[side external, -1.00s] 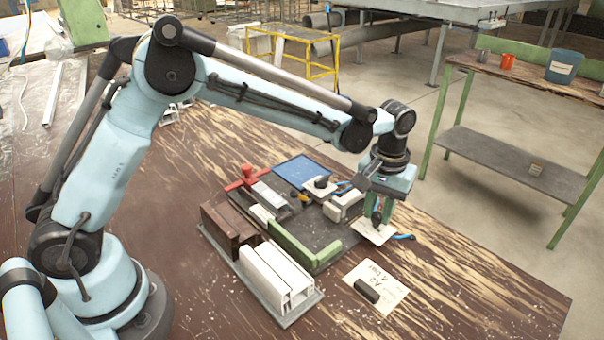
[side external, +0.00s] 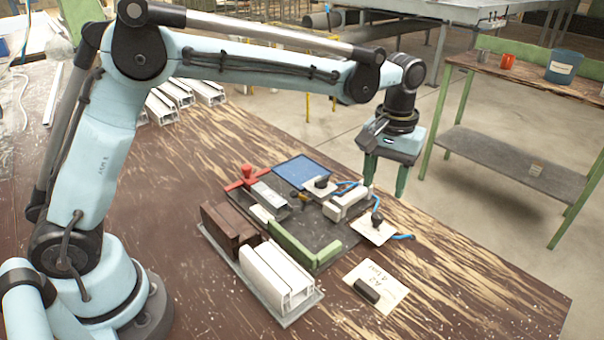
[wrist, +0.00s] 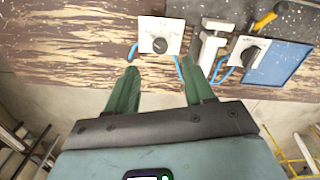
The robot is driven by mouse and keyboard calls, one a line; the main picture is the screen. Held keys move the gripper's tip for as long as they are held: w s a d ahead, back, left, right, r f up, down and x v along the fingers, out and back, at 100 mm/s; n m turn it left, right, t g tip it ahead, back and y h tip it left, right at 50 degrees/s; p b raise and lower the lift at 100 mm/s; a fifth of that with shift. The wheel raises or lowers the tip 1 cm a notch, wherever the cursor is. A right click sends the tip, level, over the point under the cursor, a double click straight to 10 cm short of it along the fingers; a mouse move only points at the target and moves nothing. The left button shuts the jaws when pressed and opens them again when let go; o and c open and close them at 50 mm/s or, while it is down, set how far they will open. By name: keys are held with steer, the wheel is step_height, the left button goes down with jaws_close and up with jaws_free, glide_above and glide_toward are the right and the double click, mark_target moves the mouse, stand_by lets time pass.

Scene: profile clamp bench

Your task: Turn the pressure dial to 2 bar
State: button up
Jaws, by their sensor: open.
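Two white plates with black knobs are in view. The nearer plate (side external: 368,236) carries a black knob (side external: 377,218), which also shows as a dark dial in the wrist view (wrist: 160,45). The other plate (side external: 312,190) has a similar knob (side external: 321,182). I cannot read their scales or tell which is labelled pressure. My gripper (side external: 386,190) is open and empty, raised above and beyond the nearer dial. In the wrist view its green fingers (wrist: 160,68) are spread, with the nearer dial beyond their tips and nothing between them.
Blue hoses (side external: 402,237) run by the plates. A white clamp block (side external: 346,204) stands between the dials. A red-handled clamp (side external: 247,180), green bar (side external: 304,248), white profiles (side external: 275,275) and brown profiles (side external: 228,228) lie left. A handwritten card (side external: 392,287) bears a dark block.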

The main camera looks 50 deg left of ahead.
steer(key=shift+r, duration=2.3)
steer(key=s+a+r+m+t, duration=0.2)
steer(key=s+a+r+t, duration=0.15)
steer(key=s+a, duration=0.55)
steer(key=s+a+f+m+t, duration=0.1)
steer(key=s+a+f+t, duration=0.2)
steer(key=s+a+f, duration=0.2)
steer(key=shift+s+f+t, duration=0.35)
steer(key=shift+s+f, duration=0.2)
steer(key=shift+s, duration=1.25)
